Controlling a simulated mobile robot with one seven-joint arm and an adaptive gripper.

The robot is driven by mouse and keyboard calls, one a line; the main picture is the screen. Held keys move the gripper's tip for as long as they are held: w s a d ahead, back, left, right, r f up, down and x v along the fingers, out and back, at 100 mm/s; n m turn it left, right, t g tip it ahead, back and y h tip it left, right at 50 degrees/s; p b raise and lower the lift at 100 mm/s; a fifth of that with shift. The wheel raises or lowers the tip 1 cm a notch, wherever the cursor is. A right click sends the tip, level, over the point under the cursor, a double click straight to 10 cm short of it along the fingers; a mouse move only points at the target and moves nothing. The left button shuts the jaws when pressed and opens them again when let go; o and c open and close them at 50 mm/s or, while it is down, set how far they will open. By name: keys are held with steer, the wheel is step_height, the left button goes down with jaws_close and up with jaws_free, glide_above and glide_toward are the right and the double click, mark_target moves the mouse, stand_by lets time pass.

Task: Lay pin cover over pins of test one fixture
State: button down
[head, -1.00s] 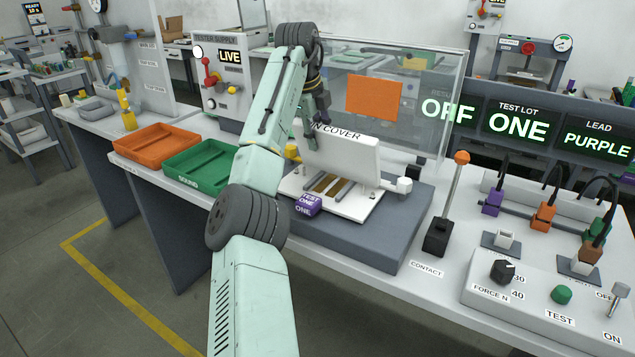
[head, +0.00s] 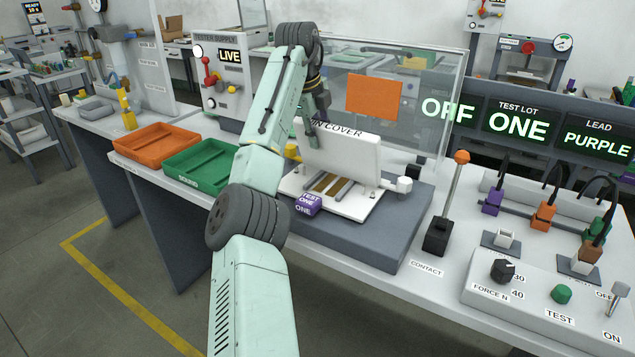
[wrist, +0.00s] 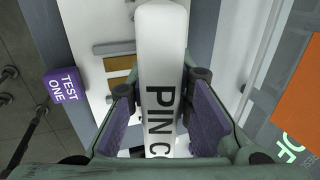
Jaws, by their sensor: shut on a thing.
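The white pin cover (head: 342,155) stands raised and tilted at the back of the test one fixture (head: 352,205), which has a white plate with brass-coloured strips. In the wrist view the cover's edge (wrist: 162,60), lettered "PIN C", lies between the purple pads of my gripper (wrist: 162,125). My gripper (head: 312,125) is shut on the cover at its upper left edge in the head view. A purple "TEST ONE" block (head: 308,203) sits at the fixture's front left corner; it also shows in the wrist view (wrist: 65,86). The pins are too small to make out clearly.
A clear screen with an orange panel (head: 373,97) stands behind the fixture. A contact lever (head: 447,210) with an orange knob stands to the right. Green (head: 183,183) and orange (head: 128,158) trays lie to the left. A control box (head: 540,297) is at front right.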

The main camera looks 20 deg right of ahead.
stand_by(0.4)
steer(key=shift+r, duration=2)
steer(key=s+a+r+b, duration=0.3)
steer(key=a+r, duration=0.1)
steer(key=shift+s+a+b, duration=0.3)
steer(key=shift+a+b, duration=0.05)
steer(key=shift+f, duration=0.1)
